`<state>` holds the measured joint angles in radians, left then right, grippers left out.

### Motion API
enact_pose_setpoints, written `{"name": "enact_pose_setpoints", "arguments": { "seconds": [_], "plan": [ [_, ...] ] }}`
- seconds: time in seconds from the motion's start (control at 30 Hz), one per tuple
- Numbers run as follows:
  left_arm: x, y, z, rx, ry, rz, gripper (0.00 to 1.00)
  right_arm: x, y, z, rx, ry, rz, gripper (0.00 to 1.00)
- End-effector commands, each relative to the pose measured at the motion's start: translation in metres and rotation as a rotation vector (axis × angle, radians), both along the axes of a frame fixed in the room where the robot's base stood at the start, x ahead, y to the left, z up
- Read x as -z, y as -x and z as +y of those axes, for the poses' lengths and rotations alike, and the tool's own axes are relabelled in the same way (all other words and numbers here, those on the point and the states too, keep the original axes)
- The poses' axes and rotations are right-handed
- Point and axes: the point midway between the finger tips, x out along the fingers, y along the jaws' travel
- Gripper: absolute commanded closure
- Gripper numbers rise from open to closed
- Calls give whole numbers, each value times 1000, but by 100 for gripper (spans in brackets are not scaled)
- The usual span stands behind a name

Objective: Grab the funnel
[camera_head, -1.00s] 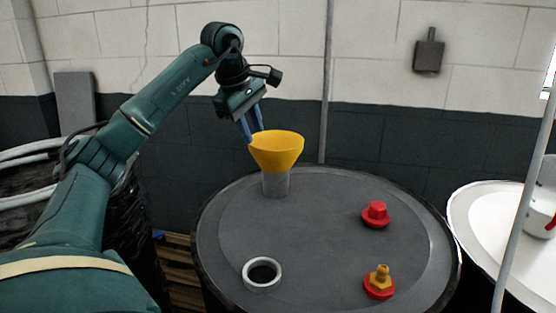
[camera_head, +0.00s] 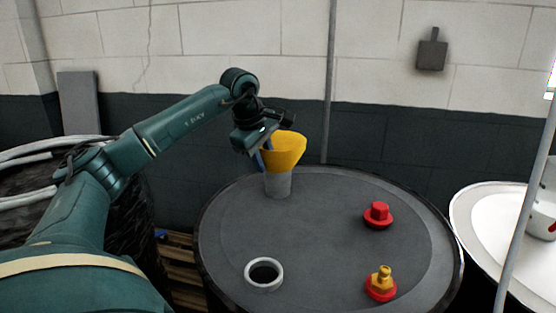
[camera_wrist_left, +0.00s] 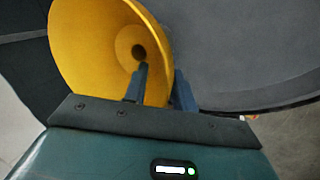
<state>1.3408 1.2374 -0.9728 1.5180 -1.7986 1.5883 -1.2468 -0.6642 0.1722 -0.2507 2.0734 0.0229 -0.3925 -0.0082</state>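The yellow funnel (camera_head: 286,150) stands upright in a grey cylindrical holder (camera_head: 278,185) at the back left of the dark drum top. The fingers stand apart; firm contact does not show. My right gripper is out of view.
The drum top (camera_head: 335,245) also carries a white ring-shaped opening (camera_head: 264,273), a red cap (camera_head: 378,214) and a brass fitting on a red base (camera_head: 381,283). A grey pole (camera_head: 329,80) stands behind. A white drum (camera_head: 480,215) is at right.

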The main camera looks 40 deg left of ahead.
Motion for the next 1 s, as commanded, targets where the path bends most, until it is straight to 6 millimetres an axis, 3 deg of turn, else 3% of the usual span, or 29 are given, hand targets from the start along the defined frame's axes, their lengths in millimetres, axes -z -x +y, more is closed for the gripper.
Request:
{"name": "enact_pose_setpoints", "arguments": {
  "seconds": [0.3, 0.77, 0.87, 1.0],
  "plan": [
    [0, 0, 0, 1, 0, 0, 100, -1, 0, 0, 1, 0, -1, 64],
    [-1, 0, 0, 1, 0, -1, 100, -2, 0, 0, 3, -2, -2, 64],
    [-7, -1, 0, 0, 0, -4, 100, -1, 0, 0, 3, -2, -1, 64],
    [-31, -1, -1, 3, 1, -7, 100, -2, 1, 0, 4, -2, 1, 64]
  ]
}}
